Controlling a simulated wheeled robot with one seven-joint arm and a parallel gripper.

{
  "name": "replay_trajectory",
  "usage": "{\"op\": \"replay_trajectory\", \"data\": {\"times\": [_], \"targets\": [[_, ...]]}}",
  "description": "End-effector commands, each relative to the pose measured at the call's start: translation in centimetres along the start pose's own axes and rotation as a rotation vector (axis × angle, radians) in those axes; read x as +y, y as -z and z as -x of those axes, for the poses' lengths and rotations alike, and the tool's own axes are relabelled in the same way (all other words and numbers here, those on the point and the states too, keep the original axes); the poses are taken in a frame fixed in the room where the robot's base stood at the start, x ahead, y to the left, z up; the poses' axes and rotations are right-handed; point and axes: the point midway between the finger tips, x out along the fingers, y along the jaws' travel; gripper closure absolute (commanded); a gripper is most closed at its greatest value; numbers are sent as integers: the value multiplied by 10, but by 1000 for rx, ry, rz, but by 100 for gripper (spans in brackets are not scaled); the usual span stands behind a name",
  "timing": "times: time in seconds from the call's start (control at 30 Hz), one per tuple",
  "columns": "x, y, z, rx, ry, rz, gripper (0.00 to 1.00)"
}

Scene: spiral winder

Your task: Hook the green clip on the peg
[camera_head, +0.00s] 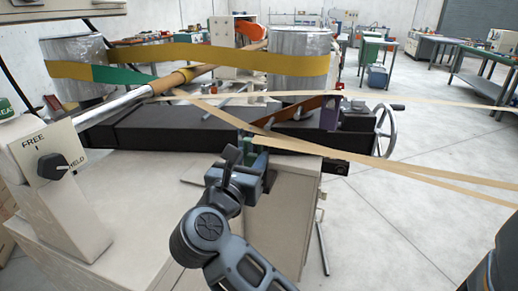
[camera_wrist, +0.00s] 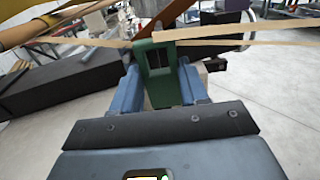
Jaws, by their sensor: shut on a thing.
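The green clip (camera_head: 248,146) is held in my gripper (camera_head: 252,158), low in front of the black machine bed. In the wrist view the clip (camera_wrist: 157,80) stands upright between the two blue fingers (camera_wrist: 162,92), which press on its sides. It has a dark slot in its upper face. A tan strap (camera_head: 300,147) meets the top of the clip and runs off to the right. Another length of strap runs from the clip to the upper left. I cannot pick out the peg for certain in either view.
The black bed (camera_head: 160,128) lies behind my gripper, with a purple block (camera_head: 330,114) and a handwheel (camera_head: 384,130) at its right end. A second tan strap (camera_head: 420,103) crosses above. A beige cabinet (camera_head: 285,215) stands beneath. A FREE/HELD switch box (camera_head: 45,155) is at left.

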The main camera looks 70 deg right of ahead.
Motion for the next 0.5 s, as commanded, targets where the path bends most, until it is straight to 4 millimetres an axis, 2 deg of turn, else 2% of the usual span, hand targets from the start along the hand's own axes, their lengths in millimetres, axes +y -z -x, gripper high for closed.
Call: {"op": "replay_trajectory", "data": {"times": [0.03, 0.2, 0.5], "targets": [[0, 1, 11, 0, -4, -1, 86], [0, 1, 33, 0, -2, 0, 86], [0, -7, 43, 0, 1, -1, 86]]}}
